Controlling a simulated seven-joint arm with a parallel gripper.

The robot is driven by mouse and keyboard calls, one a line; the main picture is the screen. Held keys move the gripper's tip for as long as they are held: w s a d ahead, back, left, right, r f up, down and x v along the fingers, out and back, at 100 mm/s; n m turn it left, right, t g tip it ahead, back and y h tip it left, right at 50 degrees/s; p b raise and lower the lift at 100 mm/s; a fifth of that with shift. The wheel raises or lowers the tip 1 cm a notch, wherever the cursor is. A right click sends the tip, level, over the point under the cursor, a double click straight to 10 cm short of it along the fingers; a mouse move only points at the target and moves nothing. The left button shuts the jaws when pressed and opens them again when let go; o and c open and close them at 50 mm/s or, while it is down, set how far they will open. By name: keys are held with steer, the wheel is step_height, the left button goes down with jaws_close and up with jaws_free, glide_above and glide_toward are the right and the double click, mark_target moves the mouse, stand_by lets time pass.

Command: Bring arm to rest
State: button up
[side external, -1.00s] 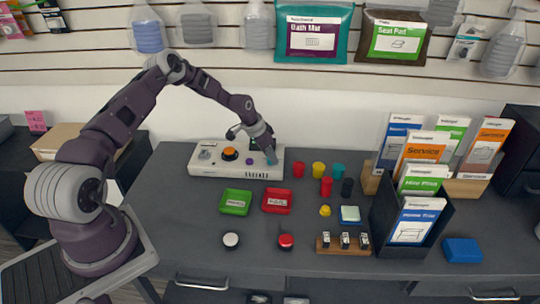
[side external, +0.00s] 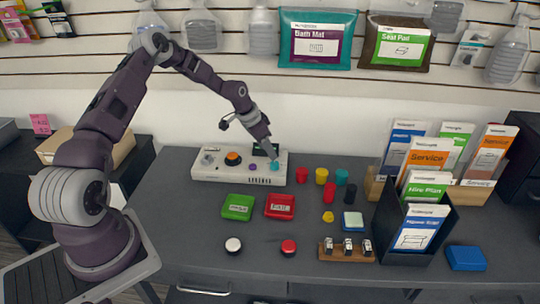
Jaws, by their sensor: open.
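My gripper (side external: 271,153) is above the right end of the white control panel (side external: 215,178) at the back of the table. It points down, close over a teal knob (side external: 274,166). The fingers are small in this view; they look apart with nothing held between them. I cannot tell whether a fingertip touches the knob. The panel also carries an orange button (side external: 233,158), a purple button (side external: 253,167) and a small dark screen (side external: 262,150), partly hidden by my gripper.
A green tray (side external: 238,207) and a red tray (side external: 280,206) lie in front of the panel. Several coloured cylinders stand to its right. A brochure rack (side external: 415,225) stands at the right, near a blue box (side external: 466,258). The table's left front is clear.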

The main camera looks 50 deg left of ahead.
steer(key=s+d+r+y, duration=0.1)
steer(key=s+d+r, duration=0.25)
steer(key=r, duration=0.35)
steer(key=s+d+r, duration=0.3)
steer(key=d+r, duration=0.2)
steer(key=r, duration=0.2)
steer(key=s+d+r+y, duration=0.1)
steer(key=s+d+r, duration=0.25)
steer(key=r, duration=0.35)
steer(key=s+d+r, duration=0.6)
steer(key=s+r, duration=0.2)
steer(key=s, duration=0.3)
steer(key=s+d+n, duration=0.1)
steer(key=s+d, duration=0.1)
steer(key=s, duration=0.6)
steer(key=s+d+n+t+h, duration=0.1)
steer(key=s+d, duration=0.1)
steer(key=s, duration=0.6)
steer(key=shift+d, duration=0.4)
